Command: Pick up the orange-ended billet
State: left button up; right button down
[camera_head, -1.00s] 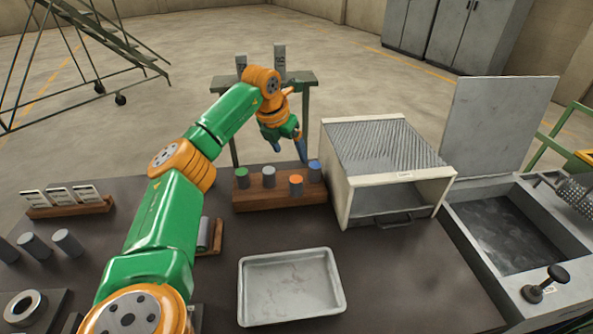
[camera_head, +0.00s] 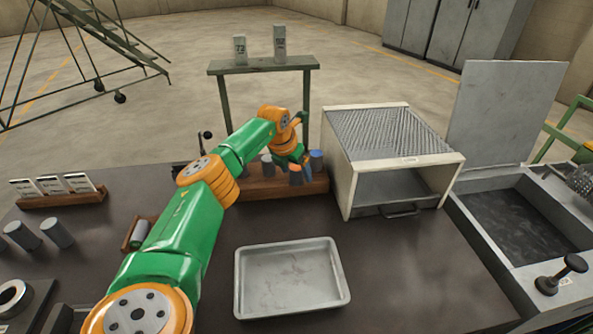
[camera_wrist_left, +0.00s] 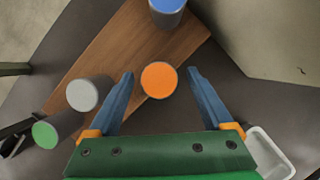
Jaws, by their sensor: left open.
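The orange-ended billet (camera_wrist_left: 159,80) stands on a wooden rack (camera_wrist_left: 118,45); in the left wrist view its orange top lies between the fingertips of my open left gripper (camera_wrist_left: 160,78). Its grey side shows beside the gripper in the head view (camera_head: 295,177). I cannot tell how far below the fingers it is. My left gripper (camera_head: 297,160) is over the rack in the head view. A blue-ended billet (camera_wrist_left: 167,8), a grey-ended one (camera_wrist_left: 83,95) and a green-ended one (camera_wrist_left: 46,134) share the rack. My right gripper is not in view.
A box furnace (camera_head: 395,160) stands right of the rack, close to the gripper. A shallow metal tray (camera_head: 290,313) lies in front. A quench tank (camera_head: 515,230) is at the right, and loose grey cylinders (camera_head: 57,231) stand at the left.

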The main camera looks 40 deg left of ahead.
pick_arm(q)
grip_shut()
dwell(1.4)
